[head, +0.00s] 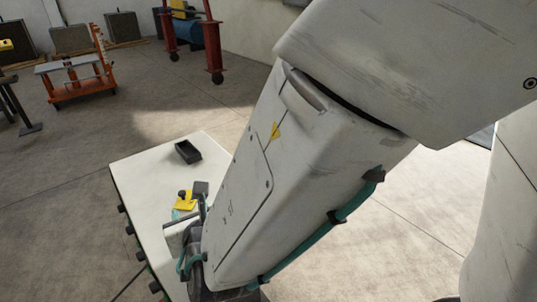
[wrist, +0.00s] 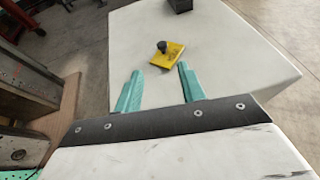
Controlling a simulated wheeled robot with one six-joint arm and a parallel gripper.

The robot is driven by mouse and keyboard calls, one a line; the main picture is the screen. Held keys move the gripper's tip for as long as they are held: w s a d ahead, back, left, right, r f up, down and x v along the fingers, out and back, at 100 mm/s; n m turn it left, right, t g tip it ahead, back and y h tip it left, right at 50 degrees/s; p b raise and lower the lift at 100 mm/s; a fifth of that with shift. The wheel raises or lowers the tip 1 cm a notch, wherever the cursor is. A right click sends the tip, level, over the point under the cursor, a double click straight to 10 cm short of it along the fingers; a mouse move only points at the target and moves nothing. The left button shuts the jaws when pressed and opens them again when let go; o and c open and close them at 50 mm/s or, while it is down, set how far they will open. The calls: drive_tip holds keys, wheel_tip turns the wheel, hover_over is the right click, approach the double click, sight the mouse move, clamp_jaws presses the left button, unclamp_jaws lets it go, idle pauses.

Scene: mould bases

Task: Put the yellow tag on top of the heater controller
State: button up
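The yellow tag (wrist: 166,57), a flat square with a black knob on it, appears to lie on a white top in the wrist view. It also shows in the head view (head: 184,205), partly hidden by my gripper. The white-topped box (head: 148,185) has several black knobs along its left side and looks like the heater controller, though I cannot be sure. My gripper (wrist: 160,71) is open, its two teal fingers apart with nothing between them. The tag is just beyond the fingertips, roughly in line with the gap.
A small black tray (head: 188,152) stands on the far part of the white top, which is otherwise largely clear. A metal block on wood (wrist: 30,135) is at the left in the wrist view. An orange cart (head: 80,78) stands far off on the open floor.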

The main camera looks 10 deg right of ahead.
drive_tip(key=shift+d, duration=0.1)
drive_tip(key=w+d+r+m+h, duration=0.2)
drive_tip(key=d+r+m+h, duration=0.15)
drive_tip(key=d+m, duration=0.4)
drive_tip(key=w+d+r+m+g+h, duration=0.1)
drive_tip(key=w+d+r+m+h, duration=0.2)
drive_tip(key=d, duration=0.7)
drive_tip(key=w+d+r+m+h, duration=0.1)
drive_tip(key=d+r+m+h, duration=0.2)
drive_tip(key=d+m+h, duration=0.4)
drive_tip(key=s+d+r+m+g, duration=0.1)
drive_tip(key=s+d+m+g, duration=0.4)
drive_tip(key=d+m, duration=0.5)
drive_tip(key=s+d+m+g+y, duration=0.2)
drive_tip(key=s+d+m+g, duration=0.3)
drive_tip(key=s, duration=0.4)
drive_tip(key=s+a+r+m+y, duration=0.1)
drive_tip(key=s+a+m+y, duration=0.1)
drive_tip(key=s+m+y, duration=0.4)
drive_tip(key=shift+s+a+r+m, duration=0.2)
drive_tip(key=shift+s+a+m, duration=0.1)
drive_tip(key=shift+m, duration=0.85)
